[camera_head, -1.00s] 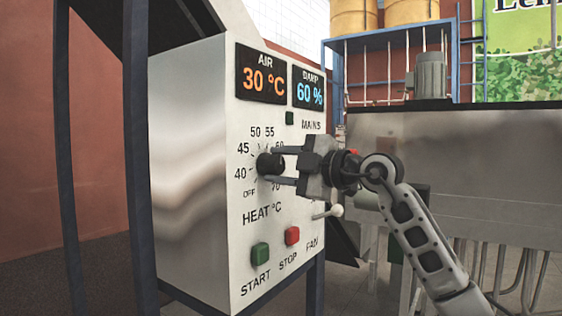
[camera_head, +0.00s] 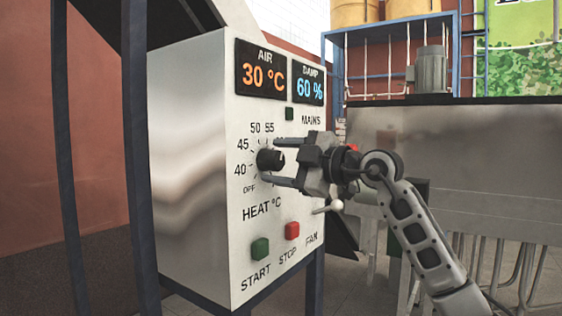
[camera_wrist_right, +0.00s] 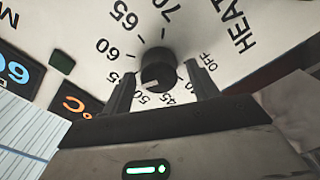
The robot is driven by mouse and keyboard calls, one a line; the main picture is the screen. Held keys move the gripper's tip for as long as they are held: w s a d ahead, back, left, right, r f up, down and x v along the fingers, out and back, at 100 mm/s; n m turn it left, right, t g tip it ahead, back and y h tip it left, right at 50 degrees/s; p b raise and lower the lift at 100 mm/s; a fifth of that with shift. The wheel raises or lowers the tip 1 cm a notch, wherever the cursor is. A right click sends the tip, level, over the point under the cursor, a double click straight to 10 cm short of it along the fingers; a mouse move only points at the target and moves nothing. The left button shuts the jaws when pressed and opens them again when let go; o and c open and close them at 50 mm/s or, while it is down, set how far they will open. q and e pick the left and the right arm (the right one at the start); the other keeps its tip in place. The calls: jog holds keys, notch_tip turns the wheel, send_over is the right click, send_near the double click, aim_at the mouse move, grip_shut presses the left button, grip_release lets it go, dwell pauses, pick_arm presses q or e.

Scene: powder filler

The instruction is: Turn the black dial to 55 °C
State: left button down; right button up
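The black dial (camera_head: 270,160) sits on the white panel face, inside a ring of numbers from OFF past 40 to 70. It also shows in the right wrist view (camera_wrist_right: 158,68). There its pale mark faces the side of the 50 and 55 labels; I cannot tell the exact setting. My right gripper (camera_head: 283,162) is open, its fingers on either side of the dial. In the wrist view the fingers (camera_wrist_right: 162,88) stand apart from the dial with gaps on both sides. My left gripper is not in view.
The panel shows AIR 30 °C (camera_head: 262,75) and DAMP 60 % (camera_head: 308,91). A green START button (camera_head: 260,249), a red STOP button (camera_head: 292,231) and a pale-knobbed FAN lever (camera_head: 335,205) are below the dial. A steel tank (camera_head: 480,160) stands to the right.

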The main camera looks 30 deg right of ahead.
jog(key=shift+s, duration=0.15)
jog(key=shift+s+d+f+b, duration=0.1)
jog(key=shift+s+d+b, duration=0.1)
jog(key=shift+s+b, duration=0.1)
pick_arm(q)
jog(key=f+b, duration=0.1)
jog(key=b, duration=0.1)
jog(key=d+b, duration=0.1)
jog(key=b, duration=0.1)
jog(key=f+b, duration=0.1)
jog(key=b, duration=0.1)
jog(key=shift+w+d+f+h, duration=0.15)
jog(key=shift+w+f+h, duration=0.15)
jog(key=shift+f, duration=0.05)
pick_arm(e)
jog(key=v, duration=1.5)
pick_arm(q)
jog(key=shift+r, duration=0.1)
